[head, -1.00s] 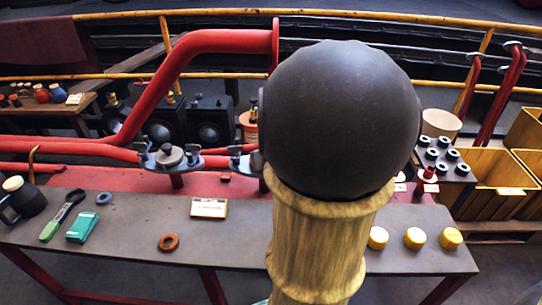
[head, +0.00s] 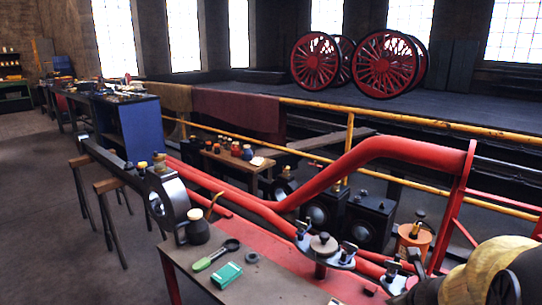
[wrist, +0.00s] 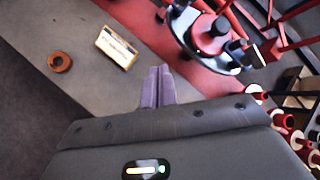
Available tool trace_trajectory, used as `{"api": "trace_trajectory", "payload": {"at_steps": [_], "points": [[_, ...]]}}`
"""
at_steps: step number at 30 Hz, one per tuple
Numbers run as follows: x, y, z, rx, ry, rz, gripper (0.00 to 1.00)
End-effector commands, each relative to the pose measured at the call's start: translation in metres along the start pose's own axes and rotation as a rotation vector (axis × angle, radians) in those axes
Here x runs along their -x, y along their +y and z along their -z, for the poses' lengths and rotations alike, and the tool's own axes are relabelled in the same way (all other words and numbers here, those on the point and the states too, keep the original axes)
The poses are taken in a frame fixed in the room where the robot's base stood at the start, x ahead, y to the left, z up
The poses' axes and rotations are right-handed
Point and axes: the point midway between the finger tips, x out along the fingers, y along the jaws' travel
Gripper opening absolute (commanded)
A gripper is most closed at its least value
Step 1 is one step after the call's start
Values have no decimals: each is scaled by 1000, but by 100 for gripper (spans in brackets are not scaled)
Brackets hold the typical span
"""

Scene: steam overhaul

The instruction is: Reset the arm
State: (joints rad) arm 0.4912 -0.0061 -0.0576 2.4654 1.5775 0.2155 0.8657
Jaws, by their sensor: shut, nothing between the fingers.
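My gripper (wrist: 158,72) shows in the wrist view with its two purple-grey fingers pressed together and nothing between them. It points over the grey bench top (wrist: 100,80), with a brown ring (wrist: 60,62) and a small framed label plate (wrist: 117,47) lying to its left. A red pipe joint with a dark flange (wrist: 212,40) is just ahead and to its right. In the head view my gripper is not visible; only part of my arm shows at the lower right corner.
Open floor (head: 60,250) lies at the left.

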Motion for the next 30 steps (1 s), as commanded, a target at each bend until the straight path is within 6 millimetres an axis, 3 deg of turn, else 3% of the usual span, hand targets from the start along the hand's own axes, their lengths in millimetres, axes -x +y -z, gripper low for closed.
{"api": "trace_trajectory", "payload": {"at_steps": [6,15,24,30], "points": [[-4,60,-5,611,-2,-158,0],[0,127,8,1454,-63,-360,0],[9,169,30,2241,-178,-534,0],[13,181,39,2610,-248,-605,0]]}}
